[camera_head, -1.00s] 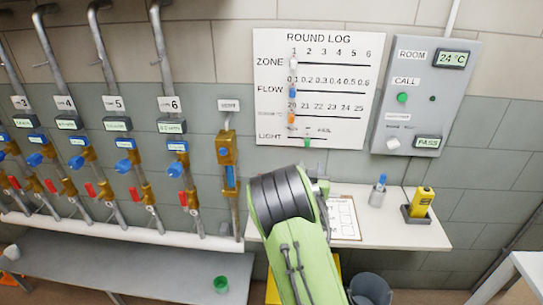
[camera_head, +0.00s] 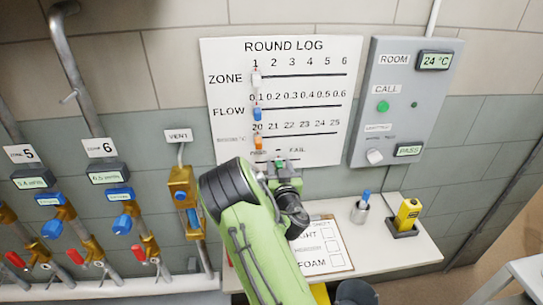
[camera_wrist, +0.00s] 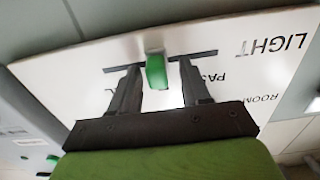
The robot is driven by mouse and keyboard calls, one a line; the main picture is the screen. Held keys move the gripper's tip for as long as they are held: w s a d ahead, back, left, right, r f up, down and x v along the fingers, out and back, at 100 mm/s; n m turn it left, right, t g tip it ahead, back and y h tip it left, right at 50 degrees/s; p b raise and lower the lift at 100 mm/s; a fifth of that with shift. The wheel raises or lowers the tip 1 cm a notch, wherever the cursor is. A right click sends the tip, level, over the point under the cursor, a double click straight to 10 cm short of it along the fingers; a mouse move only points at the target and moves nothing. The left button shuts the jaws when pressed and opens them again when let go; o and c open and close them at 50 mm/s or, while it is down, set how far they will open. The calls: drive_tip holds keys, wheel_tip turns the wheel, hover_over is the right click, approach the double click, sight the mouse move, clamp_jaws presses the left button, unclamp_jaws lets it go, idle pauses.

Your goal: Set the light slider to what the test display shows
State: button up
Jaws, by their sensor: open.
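The ROUND LOG board (camera_head: 335,75) hangs on the wall. Its lowest row is the light slider, a green knob (camera_head: 280,164) between two small labels; the right one reads FAIL. The test display (camera_head: 408,150) on the grey panel reads PASS.
The grey panel (camera_head: 440,95) also has a 24 °C display and a green call button. Other sliders (camera_head: 257,113) sit above on the board. A shelf (camera_head: 400,247) below holds a clipboard, a pen cup and a yellow device. Valve pipes stand left.

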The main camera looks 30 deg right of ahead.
sight(257, 161)
drive_tip(key=shift+d, duration=0.1)
drive_tip(key=shift+s+r, duration=0.15)
drive_tip(key=shift+c, duration=0.5)
clamp_jaws()
drive_tip(key=w+a+b, duration=0.1)
drive_tip(key=a+b, duration=0.2)
drive_tip(key=w+a+b, duration=0.1)
drive_tip(key=a+b, duration=0.1)
drive_tip(key=shift+w+a+f, duration=0.15)
drive_tip(key=shift+w+f, duration=0.05)
drive_tip(key=shift+w, duration=0.15)
drive_tip(key=shift+w+a+r, duration=0.1)
drive_tip(key=shift+a+r, duration=0.05)
drive_tip(key=shift+a, duration=0.1)
drive_tip(key=shift+o, duration=0.5)
unclamp_jaws()
drive_tip(key=shift+w+a, duration=0.1)
drive_tip(key=shift+a, duration=0.05)
